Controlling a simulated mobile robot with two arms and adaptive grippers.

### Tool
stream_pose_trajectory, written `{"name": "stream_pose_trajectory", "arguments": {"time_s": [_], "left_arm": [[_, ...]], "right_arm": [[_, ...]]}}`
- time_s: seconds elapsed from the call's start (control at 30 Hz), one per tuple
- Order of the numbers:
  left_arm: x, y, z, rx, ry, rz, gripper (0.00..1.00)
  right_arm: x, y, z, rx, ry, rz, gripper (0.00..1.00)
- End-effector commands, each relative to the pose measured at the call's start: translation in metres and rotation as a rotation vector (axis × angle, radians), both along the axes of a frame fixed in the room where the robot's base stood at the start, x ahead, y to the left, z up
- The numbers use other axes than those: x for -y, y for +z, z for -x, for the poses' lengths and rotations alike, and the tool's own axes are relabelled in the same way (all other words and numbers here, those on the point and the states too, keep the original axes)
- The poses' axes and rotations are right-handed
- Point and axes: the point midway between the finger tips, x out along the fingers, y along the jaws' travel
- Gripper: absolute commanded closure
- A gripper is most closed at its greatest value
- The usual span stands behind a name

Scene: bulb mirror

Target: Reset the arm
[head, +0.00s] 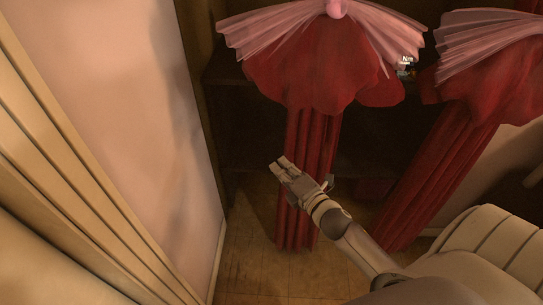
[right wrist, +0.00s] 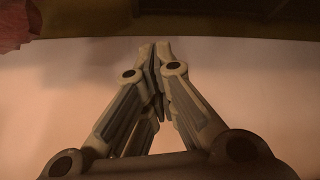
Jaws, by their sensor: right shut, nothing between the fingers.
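My right arm (head: 355,243) comes in from the lower right in the head view. Its right gripper (head: 279,165) is in front of a red curtain, with its fingers toward the upper left. In the right wrist view, the two fingers of the right gripper (right wrist: 158,50) meet at the tips, with nothing held between them. Behind the fingers is a plain pale pinkish surface. My left gripper is not in the head view.
Two red curtains (head: 320,70) (head: 440,160) with pink tops hang before dark shelving (head: 240,125). A pale wall (head: 130,110) and cream folds (head: 60,170) stand at left. Wooden floor (head: 255,265) is bare below. A cream padded piece (head: 490,245) is at lower right.

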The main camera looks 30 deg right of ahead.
Motion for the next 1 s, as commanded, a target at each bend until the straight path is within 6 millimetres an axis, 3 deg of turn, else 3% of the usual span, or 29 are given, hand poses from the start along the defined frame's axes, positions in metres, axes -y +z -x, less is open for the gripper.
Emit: {"name": "stream_pose_trajectory", "arguments": {"time_s": [0.23,0.37,0.47,0.53,0.67,0.8,0.87,1.0], "left_arm": [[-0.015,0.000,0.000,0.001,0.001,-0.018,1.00],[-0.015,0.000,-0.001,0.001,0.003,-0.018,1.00],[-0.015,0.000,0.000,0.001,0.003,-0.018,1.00],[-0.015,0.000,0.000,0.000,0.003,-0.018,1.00],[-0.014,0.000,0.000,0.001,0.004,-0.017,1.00],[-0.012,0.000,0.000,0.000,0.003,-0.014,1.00],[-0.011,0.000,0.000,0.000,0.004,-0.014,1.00],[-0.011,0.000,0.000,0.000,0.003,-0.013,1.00]], "right_arm": [[0.000,-0.001,0.003,-0.003,-0.001,-0.004,1.00],[0.003,-0.032,0.007,-0.065,-0.024,-0.071,1.00],[0.006,-0.087,0.018,-0.178,-0.075,-0.196,1.00],[0.007,-0.137,0.033,-0.280,-0.129,-0.311,1.00],[0.003,-0.228,0.076,-0.469,-0.259,-0.530,1.00],[-0.008,-0.315,0.139,-0.660,-0.429,-0.739,1.00],[-0.014,-0.348,0.170,-0.735,-0.513,-0.820,1.00],[-0.033,-0.413,0.253,-0.899,-0.734,-0.986,1.00]]}}
